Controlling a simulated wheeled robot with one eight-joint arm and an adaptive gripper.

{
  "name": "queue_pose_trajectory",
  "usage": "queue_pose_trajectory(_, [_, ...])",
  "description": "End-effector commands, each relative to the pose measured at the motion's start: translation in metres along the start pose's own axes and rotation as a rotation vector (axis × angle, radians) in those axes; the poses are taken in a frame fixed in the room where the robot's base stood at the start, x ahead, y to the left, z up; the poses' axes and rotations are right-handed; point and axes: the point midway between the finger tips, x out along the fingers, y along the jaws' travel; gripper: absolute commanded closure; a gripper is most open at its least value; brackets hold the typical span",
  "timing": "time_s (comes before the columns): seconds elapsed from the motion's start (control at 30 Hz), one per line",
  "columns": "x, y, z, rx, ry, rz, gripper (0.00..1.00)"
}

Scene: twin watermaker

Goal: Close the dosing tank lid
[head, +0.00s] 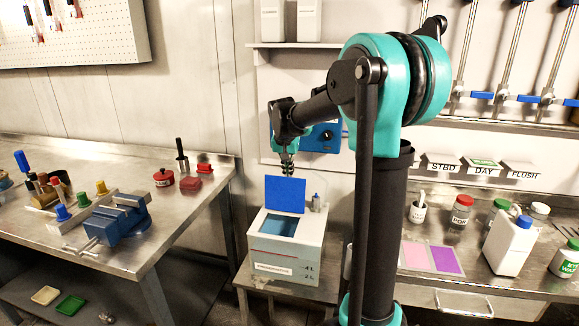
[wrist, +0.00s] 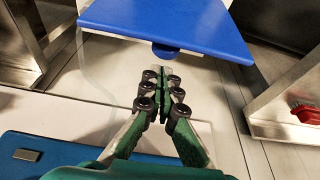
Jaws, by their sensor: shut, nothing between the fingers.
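The dosing tank (head: 287,262) is a pale box with markings on its front, standing on a low metal stand. Its blue lid (head: 285,195) is raised steeply at the back of a square opening (head: 280,226). My gripper (head: 287,172) points down at the lid's upper edge, its fingers closed and empty. In the wrist view the lid (wrist: 165,22) fills the top, with a small rounded tab on its near edge. My gripper's closed fingertips (wrist: 163,72) are just short of that tab; I cannot tell whether they touch it.
A blue panel (head: 322,138) with a dark knob is on the wall behind my gripper. A small grey fitting (head: 316,203) stands on the tank top, right of the lid. A bench with a blue vise (head: 113,222) is at left; a counter with a white jug (head: 508,246) is at right.

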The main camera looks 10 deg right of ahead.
Motion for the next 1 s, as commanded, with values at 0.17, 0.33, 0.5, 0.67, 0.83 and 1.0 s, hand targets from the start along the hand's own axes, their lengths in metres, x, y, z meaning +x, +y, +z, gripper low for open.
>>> queue_pose_trajectory(0.17, [-0.004,0.0,0.01,0.0,0.0,0.0,1.0])
queue_pose_trajectory(0.33, [-0.004,0.0,0.012,0.0,0.0,0.0,1.0])
queue_pose_trajectory(0.5, [-0.004,0.0,0.011,0.0,0.0,0.0,1.0])
queue_pose_trajectory(0.67, [-0.006,0.0,0.014,0.0,0.012,0.0,1.0])
queue_pose_trajectory(0.83, [-0.01,0.0,0.021,-0.002,0.067,0.0,1.0])
queue_pose_trajectory(1.0, [-0.018,-0.001,0.035,-0.005,0.178,0.0,1.0])
